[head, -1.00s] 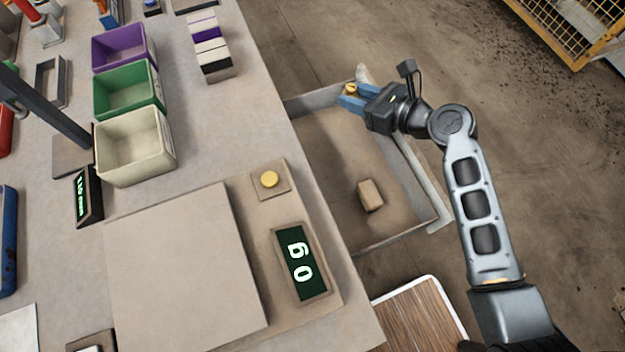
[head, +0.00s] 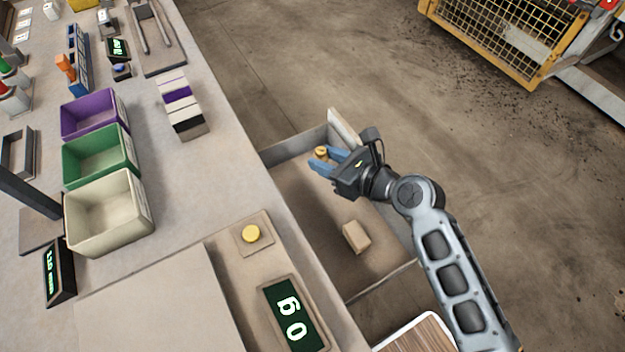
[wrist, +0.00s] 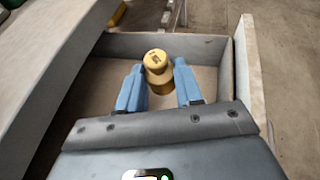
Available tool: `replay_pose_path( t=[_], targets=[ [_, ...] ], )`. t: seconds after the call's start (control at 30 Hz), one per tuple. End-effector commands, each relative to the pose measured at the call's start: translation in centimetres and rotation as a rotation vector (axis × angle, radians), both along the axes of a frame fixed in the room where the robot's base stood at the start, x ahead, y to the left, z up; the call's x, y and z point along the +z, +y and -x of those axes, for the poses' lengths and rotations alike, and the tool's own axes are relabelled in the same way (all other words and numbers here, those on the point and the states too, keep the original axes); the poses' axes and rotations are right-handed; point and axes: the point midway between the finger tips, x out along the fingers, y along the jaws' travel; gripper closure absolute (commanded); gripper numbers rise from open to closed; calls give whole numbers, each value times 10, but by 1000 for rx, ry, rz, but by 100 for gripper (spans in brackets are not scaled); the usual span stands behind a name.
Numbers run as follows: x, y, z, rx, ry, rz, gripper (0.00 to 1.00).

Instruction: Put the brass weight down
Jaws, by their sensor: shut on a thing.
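The brass weight (wrist: 156,68) is a small yellow cylinder with a narrower knob on top. My gripper (head: 322,161) is shut on it, with a blue finger on either side; the fingers also show in the wrist view (wrist: 158,85). In the head view the brass weight (head: 320,152) shows at the fingertips, over the far end of an open drawer (head: 300,205). The wrist view shows the drawer's floor and walls around and beyond it. I cannot tell how high the weight is above the drawer floor.
A tan block (head: 356,237) lies in the drawer's near part. On the bench are a scale display (head: 292,318) reading 0 g, a yellow button (head: 250,233), and cream (head: 108,215), green (head: 98,158) and purple (head: 93,115) bins. The drawer floor left of my gripper is clear.

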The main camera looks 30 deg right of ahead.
Motion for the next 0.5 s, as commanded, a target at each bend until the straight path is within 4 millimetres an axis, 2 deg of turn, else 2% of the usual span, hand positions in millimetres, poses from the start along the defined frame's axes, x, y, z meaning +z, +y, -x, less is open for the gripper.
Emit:
replay_pose_path(
  t=[0.03,0.2,0.37,0.5],
  targets=[
    [-5,10,0,4,0,-1,100],
    [-15,26,-3,0,-1,1,100],
    [-24,30,-3,1,0,0,100],
    [-43,30,-2,1,2,-1,100]
  ],
)
